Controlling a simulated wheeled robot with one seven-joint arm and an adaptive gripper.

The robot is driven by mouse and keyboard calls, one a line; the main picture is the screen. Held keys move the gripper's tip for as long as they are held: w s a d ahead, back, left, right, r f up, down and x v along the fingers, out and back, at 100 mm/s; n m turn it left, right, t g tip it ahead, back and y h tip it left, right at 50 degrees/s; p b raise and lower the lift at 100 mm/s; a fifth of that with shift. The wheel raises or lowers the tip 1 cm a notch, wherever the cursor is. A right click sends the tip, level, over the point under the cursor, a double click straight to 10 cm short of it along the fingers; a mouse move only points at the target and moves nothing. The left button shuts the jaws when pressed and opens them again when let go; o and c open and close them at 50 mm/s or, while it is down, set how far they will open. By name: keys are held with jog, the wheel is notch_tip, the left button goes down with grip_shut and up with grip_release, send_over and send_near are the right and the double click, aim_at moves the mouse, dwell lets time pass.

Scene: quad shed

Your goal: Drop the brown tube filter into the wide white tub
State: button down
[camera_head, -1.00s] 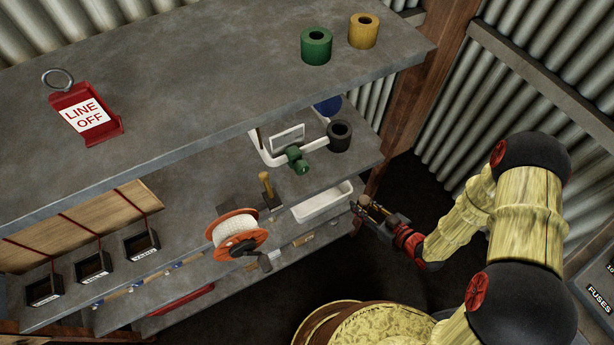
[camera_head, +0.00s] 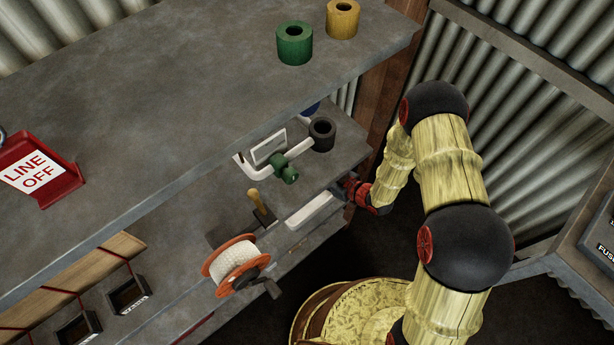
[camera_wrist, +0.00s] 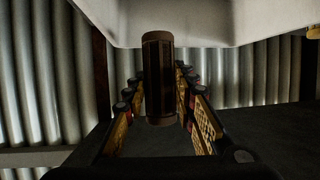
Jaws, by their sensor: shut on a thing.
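The brown tube filter (camera_wrist: 158,78) stands upright between the fingers of my gripper (camera_wrist: 158,95) in the wrist view, which are shut on it. The wide white tub (camera_wrist: 215,22) fills the top of that view, behind the filter's upper end. I cannot tell whether filter and tub touch. In the head view the white tub (camera_head: 310,211) sits at the lower shelf's right part, seen as a narrow pale strip. My gripper (camera_head: 342,189) is at its right end, close to the shelf edge. The filter cannot be made out there, and the tub's inside is hidden.
An orange reel (camera_head: 236,264) is to the left. The upper shelf (camera_head: 190,110) overhangs. A wooden post (camera_head: 388,75) is close to my arm.

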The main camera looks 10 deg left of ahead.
jog(key=shift+w+a+f+b, duration=0.5)
jog(key=shift+f+b, duration=0.1)
jog(key=shift+f, duration=0.75)
jog(key=shift+w+a+f+b, duration=0.45)
jog(key=shift+f+b, duration=0.2)
jog(key=shift+f, duration=0.75)
jog(key=shift+w+a+f+b, duration=0.5)
jog(key=shift+f+b, duration=0.1)
jog(key=shift+f, duration=0.75)
jog(key=shift+s, duration=0.1)
jog(key=shift+f+b, duration=0.3)
jog(key=shift+f, duration=0.05)
jog(key=shift+f, duration=0.1)
